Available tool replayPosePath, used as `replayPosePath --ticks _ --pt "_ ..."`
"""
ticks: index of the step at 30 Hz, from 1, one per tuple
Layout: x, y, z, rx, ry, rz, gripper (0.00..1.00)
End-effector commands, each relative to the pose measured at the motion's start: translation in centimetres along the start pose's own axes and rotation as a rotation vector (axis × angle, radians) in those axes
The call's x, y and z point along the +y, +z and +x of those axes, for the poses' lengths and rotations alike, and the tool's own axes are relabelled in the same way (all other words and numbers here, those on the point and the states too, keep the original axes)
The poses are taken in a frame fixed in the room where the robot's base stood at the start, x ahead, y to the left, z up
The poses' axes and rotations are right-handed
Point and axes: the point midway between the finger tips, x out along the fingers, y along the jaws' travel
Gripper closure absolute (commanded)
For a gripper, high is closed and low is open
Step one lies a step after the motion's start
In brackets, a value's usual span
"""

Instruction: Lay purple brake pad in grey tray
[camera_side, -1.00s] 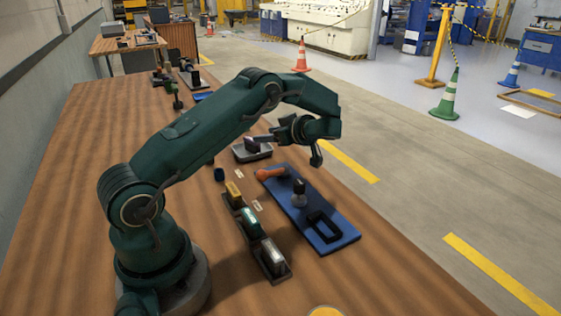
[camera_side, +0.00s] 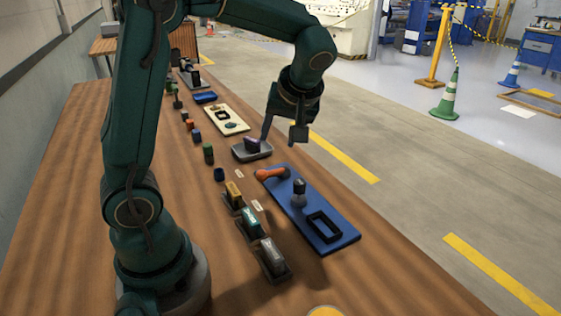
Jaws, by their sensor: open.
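The purple brake pad (camera_side: 252,144) lies inside the grey tray (camera_side: 240,155), near the middle of the table. It stands above the tray's rim, and its far side is hard to make out. My gripper (camera_side: 282,134) is open and empty. It hangs above and to the right of the tray, fingers pointing down. Its left finger is close to the tray's right end in the picture; I cannot tell the exact gap. The other finger is farther right.
A blue board (camera_side: 335,233) with an orange-handled tool (camera_side: 272,174), a small knob-like part and a black frame (camera_side: 324,227) lies in front. A rack (camera_side: 259,238) of several blocks stands left of it. A cream board (camera_side: 227,119) lies behind the tray.

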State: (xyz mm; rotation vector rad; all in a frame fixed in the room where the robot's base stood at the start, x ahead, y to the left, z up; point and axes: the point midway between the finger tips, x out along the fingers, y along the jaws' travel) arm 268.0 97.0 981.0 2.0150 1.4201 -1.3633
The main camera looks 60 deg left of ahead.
Motion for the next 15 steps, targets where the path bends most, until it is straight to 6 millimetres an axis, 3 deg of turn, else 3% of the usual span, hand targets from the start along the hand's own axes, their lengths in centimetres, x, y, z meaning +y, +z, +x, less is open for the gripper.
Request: replayPosePath --ticks 6,15 --pt "-1.7 5.5 -4.4 -0.058 0.267 0.327 0.45" --pt "-3.1 12.7 -7.8 0.025 0.609 0.701 0.45"
